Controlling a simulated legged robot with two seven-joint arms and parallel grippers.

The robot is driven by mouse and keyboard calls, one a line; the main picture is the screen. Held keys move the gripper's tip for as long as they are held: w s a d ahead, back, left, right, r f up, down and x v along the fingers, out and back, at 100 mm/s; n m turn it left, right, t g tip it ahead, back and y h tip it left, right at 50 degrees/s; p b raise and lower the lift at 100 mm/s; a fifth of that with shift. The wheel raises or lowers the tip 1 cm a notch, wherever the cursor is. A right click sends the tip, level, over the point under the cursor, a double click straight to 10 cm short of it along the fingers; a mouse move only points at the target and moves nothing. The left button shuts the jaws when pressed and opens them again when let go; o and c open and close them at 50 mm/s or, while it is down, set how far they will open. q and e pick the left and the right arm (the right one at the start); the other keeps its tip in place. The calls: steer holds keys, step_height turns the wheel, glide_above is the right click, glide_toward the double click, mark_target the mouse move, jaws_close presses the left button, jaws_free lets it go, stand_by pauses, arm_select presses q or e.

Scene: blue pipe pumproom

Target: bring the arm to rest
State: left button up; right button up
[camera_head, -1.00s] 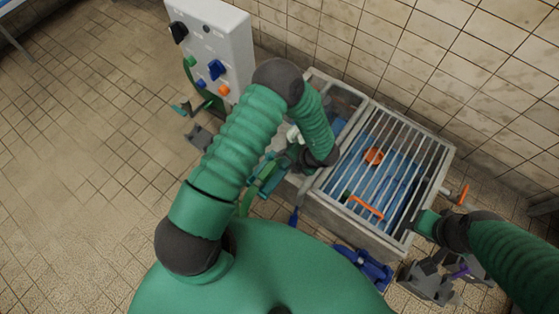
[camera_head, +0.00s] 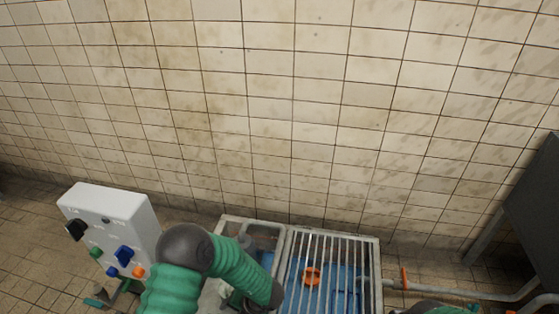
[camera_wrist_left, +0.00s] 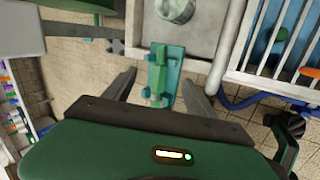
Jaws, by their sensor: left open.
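My left arm (camera_head: 185,270) comes in at the bottom of the head view, bent at a dark elbow, its forearm slanting down to the right. Its gripper is cut off there. In the left wrist view my left gripper (camera_wrist_left: 158,76) is open, with its two grey fingers apart and nothing gripped. A teal-green bracket-like piece (camera_wrist_left: 160,75) shows beyond and between the fingers; I cannot tell the distance. Only a green piece of my right arm (camera_head: 447,305) shows at the bottom edge of the head view. Its gripper jaws are not visible.
A basin (camera_head: 374,270) with a barred grate stands below the tiled wall, an orange ring (camera_head: 311,276) within its bars. A white control box (camera_head: 110,225) with coloured knobs is at left. A pipe with an orange handle (camera_head: 404,279) runs right, near a dark panel (camera_head: 535,215).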

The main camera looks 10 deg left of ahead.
arm_select(q)
steer(key=w+d+r+m+t+h, duration=0.2)
steer(key=w+r+m+t+h, duration=0.1)
steer(key=r+m, duration=0.5)
steer(key=w+d+r+m+t+h, duration=0.2)
steer(key=w+r+m, duration=0.2)
steer(key=r+m, duration=0.4)
steer(key=s+a+r+m+g, duration=0.2)
steer(key=s+a+r+m, duration=0.1)
steer(key=s+m, duration=0.6)
steer(key=s+a+r+m+g, duration=0.2)
steer(key=s+r+m, duration=0.1)
steer(key=s+m, duration=0.6)
steer(key=w+p+v, duration=0.2)
steer(key=p+v, duration=0.7)
steer(key=w+a+p+v, duration=0.1)
steer(key=p+v, duration=0.8)
steer(key=p, duration=0.1)
steer(key=shift+w+r+h, duration=0.3)
steer(key=shift+w+r, duration=0.05)
steer(key=shift+w, duration=0.1)
steer(key=shift+d, duration=0.15)
